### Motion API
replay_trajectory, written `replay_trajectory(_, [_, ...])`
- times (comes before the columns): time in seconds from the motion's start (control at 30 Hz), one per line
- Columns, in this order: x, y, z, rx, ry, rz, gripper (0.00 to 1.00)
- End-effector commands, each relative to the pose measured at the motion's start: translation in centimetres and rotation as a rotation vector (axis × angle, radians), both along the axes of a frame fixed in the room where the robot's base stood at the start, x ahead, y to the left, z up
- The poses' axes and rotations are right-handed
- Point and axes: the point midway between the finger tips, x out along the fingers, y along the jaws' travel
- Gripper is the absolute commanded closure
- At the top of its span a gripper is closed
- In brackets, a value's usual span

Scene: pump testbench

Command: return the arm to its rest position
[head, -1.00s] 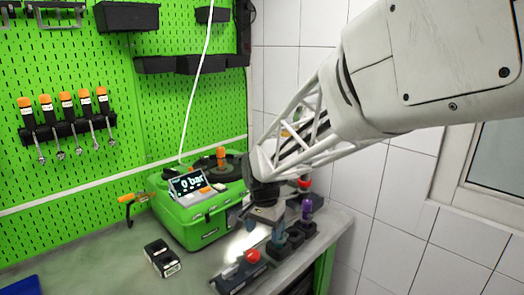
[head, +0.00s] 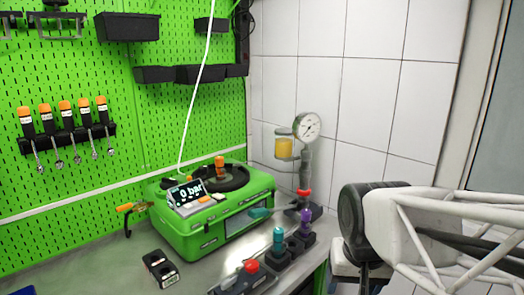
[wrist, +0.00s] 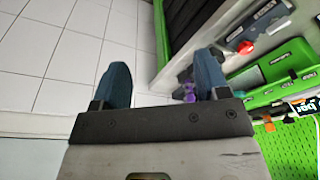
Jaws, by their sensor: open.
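My arm's white lattice link (head: 450,225) shows at the lower right of the head view, to the right of the workbench. I cannot make out my fingers in the head view. In the wrist view my gripper (wrist: 161,65) has its two blue fingers wide apart, with nothing held between them. Floor or wall tiles lie beyond the left finger. The bench edge and a small purple part (wrist: 186,92) show beyond the gap and to the right, apart from the fingers.
The green pump tester (head: 215,210), reading 0 bar, stands on the bench (head: 110,262). A pressure gauge (head: 307,126) rises at the bench's back right. Teal (head: 278,240) and purple (head: 306,222) pieces stand in black holders near the right edge. A window frame is at far right.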

Motion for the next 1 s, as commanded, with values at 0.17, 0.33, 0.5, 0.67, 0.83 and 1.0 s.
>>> replay_trajectory(0.17, [-3.4,-1.4,-0.2,-0.020,-0.025,0.054,0.32])
replay_trajectory(0.33, [-5.0,-2.0,-0.5,-0.031,-0.038,0.084,0.32])
replay_trajectory(0.5, [-5.4,-2.1,-0.6,-0.034,-0.039,0.094,0.32])
replay_trajectory(0.67, [-5.4,-2.1,-0.6,-0.034,-0.039,0.094,0.32])
replay_trajectory(0.83, [-5.4,-2.1,-0.6,-0.034,-0.039,0.094,0.32])
replay_trajectory(1.0, [-5.4,-2.1,-0.6,-0.034,-0.039,0.094,0.32])
